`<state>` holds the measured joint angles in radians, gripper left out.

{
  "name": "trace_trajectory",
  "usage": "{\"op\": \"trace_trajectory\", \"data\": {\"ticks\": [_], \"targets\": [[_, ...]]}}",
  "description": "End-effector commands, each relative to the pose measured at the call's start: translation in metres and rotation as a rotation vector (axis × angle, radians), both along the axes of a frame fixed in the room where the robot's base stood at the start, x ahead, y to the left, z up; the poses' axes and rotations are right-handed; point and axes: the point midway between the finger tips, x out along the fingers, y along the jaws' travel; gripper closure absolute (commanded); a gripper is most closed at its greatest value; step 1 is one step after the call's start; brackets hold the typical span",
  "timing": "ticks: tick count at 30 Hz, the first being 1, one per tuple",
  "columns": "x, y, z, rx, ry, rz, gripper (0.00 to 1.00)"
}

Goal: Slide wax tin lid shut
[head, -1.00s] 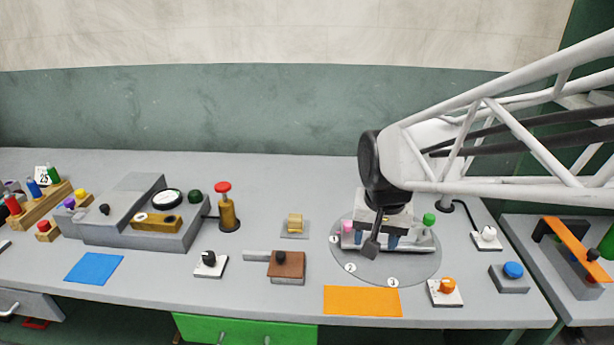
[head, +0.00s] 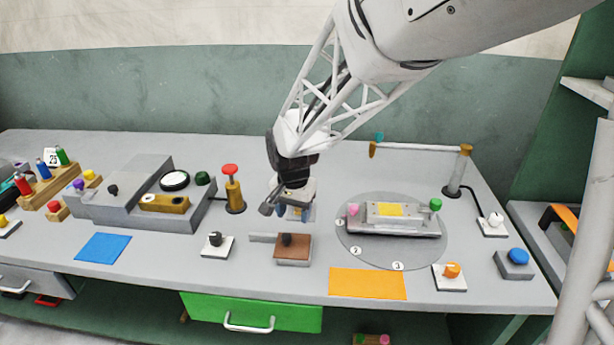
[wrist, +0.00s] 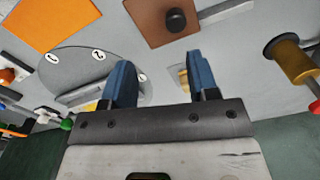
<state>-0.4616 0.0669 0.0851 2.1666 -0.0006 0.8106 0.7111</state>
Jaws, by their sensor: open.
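A brown square slab with a black knob (head: 292,250), which looks like the wax tin's lid, sits at the table's front middle. A narrow grey strip (head: 262,237) extends from its left side. In the wrist view the brown slab (wrist: 150,24) and its knob (wrist: 175,20) lie at the top, beyond my fingertips. My gripper (head: 292,213) is open and empty, behind the slab in the head view and apart from it. Its two blue fingers (wrist: 161,70) show in the wrist view. I cannot tell how far the lid is open.
A small yellow block on a plate (wrist: 183,78) lies below my gripper, partly hidden. A round grey disc (head: 360,252) with a fixture is to the right. A white-based black switch (head: 217,244) is left of the slab; an orange mat (head: 367,284) lies front right.

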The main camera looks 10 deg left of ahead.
Motion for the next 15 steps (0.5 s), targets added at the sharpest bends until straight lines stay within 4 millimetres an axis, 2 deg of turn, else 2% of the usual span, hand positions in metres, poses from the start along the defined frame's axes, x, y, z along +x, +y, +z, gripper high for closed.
{"op": "trace_trajectory", "data": {"ticks": [3,6,15], "targets": [[0.004,0.014,-0.01,-0.004,0.008,-0.007,0.46],[0.006,0.02,-0.014,-0.004,0.011,-0.011,0.46],[0.007,0.022,-0.015,-0.005,0.012,-0.013,0.46]]}}
